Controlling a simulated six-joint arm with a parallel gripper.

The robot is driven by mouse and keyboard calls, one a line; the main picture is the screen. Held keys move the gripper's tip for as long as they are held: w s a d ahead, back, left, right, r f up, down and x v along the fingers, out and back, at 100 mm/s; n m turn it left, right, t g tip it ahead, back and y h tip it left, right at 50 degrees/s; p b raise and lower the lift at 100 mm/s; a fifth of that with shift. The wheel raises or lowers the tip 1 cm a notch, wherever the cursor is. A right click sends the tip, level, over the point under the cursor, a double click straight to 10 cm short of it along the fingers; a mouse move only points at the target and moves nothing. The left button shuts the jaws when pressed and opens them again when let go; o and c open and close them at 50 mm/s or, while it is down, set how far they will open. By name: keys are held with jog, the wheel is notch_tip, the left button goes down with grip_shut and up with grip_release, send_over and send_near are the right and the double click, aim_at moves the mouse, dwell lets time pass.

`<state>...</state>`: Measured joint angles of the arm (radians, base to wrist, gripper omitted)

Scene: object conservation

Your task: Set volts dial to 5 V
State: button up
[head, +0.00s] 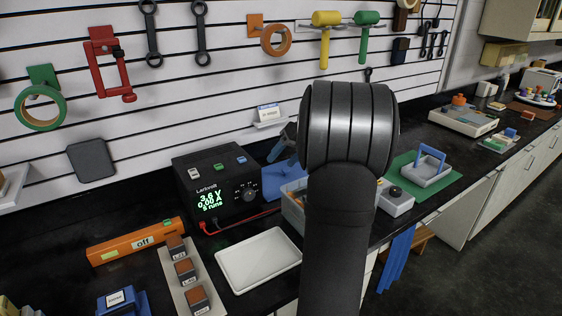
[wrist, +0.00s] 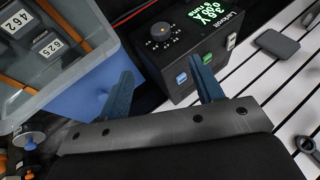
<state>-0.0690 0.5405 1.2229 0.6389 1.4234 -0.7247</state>
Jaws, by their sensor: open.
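The black power supply (head: 190,168) stands on the bench against the slatted wall. Its green display (head: 210,201) appears to read 3.6 V; smaller lines below are hard to read. The round dark volts dial (head: 245,193) is on its front, right of the display. In the wrist view the supply (wrist: 178,82) is upside down, with the dial (wrist: 160,32) beyond my fingertips. My gripper (wrist: 165,82) is open and empty, its two blue fingers apart and not touching the dial. In the head view my arm mostly hides the gripper.
A clear bin (wrist: 85,75) stands beside the supply, near my gripper. A white tray (head: 258,262) lies in front of the supply. Red and black leads (head: 240,221) run from its front. An orange bar marked "off" (head: 135,241) lies to the left.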

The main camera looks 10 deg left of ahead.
jog(key=n+t+h, duration=0.1)
jog(key=t+h, duration=0.3)
send_near(250, 194)
jog(key=x, duration=0.9)
jog(key=shift+a+f, duration=0.1)
jog(key=shift+f, duration=0.05)
jog(key=c, duration=1)
